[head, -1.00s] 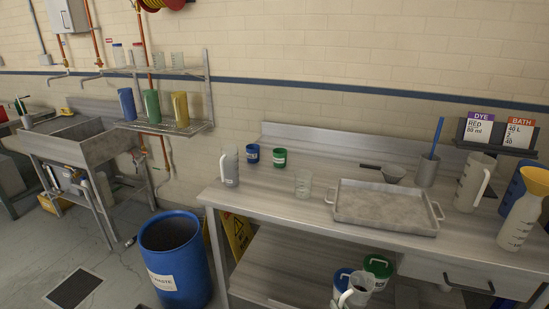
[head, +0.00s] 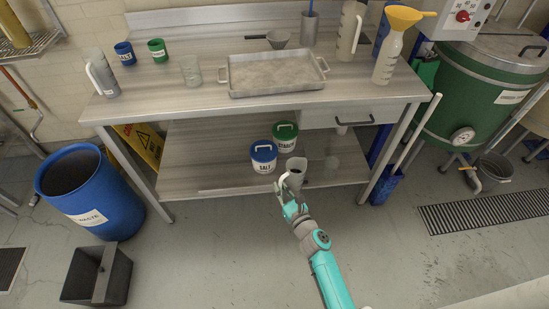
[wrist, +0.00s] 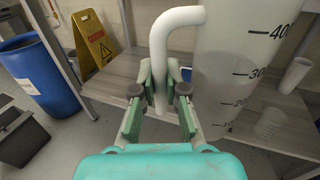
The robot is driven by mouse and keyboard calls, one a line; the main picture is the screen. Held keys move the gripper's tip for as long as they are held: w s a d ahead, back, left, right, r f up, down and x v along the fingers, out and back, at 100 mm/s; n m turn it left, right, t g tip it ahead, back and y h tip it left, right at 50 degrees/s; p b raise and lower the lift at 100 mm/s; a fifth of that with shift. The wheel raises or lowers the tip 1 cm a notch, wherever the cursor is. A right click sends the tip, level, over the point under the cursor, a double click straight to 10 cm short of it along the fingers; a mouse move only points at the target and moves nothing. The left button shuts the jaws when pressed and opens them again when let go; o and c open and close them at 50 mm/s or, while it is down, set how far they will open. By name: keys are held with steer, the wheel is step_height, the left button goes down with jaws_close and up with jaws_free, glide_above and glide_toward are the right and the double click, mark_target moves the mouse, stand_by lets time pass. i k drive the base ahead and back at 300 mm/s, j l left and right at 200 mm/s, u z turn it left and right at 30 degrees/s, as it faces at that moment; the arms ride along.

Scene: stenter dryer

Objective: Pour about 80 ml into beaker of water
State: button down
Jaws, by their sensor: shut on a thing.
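My gripper (head: 290,192) is shut on the handle (wrist: 162,60) of a pale graduated jug (head: 296,176) at the front of the lower shelf. In the wrist view the fingers close around the white handle, and the jug's wall (wrist: 235,70) with its dark scale marks fills the right side. I cannot tell whether the jug rests on the shelf or hangs just above it. Its contents are not clear. A clear beaker (head: 191,70) stands upright on the tabletop, left of the metal tray, away from my gripper. Its liquid level is too small to read.
Salt (head: 263,160) and starch (head: 285,137) tubs stand beside the jug. The tabletop edge (head: 250,112) overhangs the shelf. On top are a tray (head: 277,92), a left jug (head: 101,75), two mugs, and a bottle with yellow funnel (head: 390,50). A blue waste bin (head: 85,190) stands left.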

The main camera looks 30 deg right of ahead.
mark_target(191, 71)
steer(key=i+l, duration=0.15)
steer(key=i, duration=0.3)
steer(key=i+l, duration=0.1)
steer(key=i, duration=0.35)
steer(key=i+l+u, duration=0.1)
steer(key=i, duration=0.35)
steer(key=u, duration=0.9)
steer(key=i+l, duration=0.05)
steer(key=l, duration=0.05)
